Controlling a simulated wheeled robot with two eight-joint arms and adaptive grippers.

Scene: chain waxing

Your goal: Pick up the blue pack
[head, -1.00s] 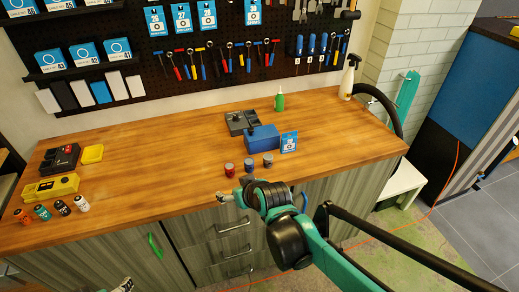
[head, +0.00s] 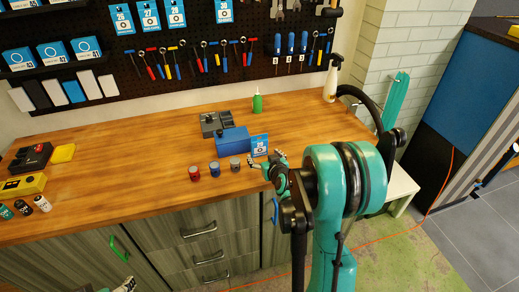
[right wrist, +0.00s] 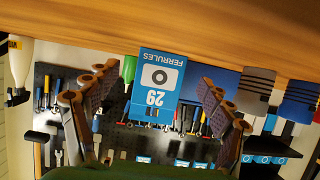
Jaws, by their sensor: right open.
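The blue pack (head: 259,146), a flat card marked "29 FERRULES", stands upright on the bench in front of the blue box. In the right wrist view the pack (right wrist: 155,85) appears upside down, between the two fingers and beyond them. My right gripper (head: 265,159) is open just in front of the pack at the bench's front edge. I see no clear contact with it. Only a bit of my left gripper (head: 125,284) shows at the bottom edge of the head view; its jaw state is unclear.
A blue box (head: 232,140) and a dark tray (head: 214,124) are behind the pack. A red can (head: 194,173), a blue can (head: 214,169) and a grey can (head: 235,164) stand left of the gripper. A green bottle (head: 257,104) stands behind.

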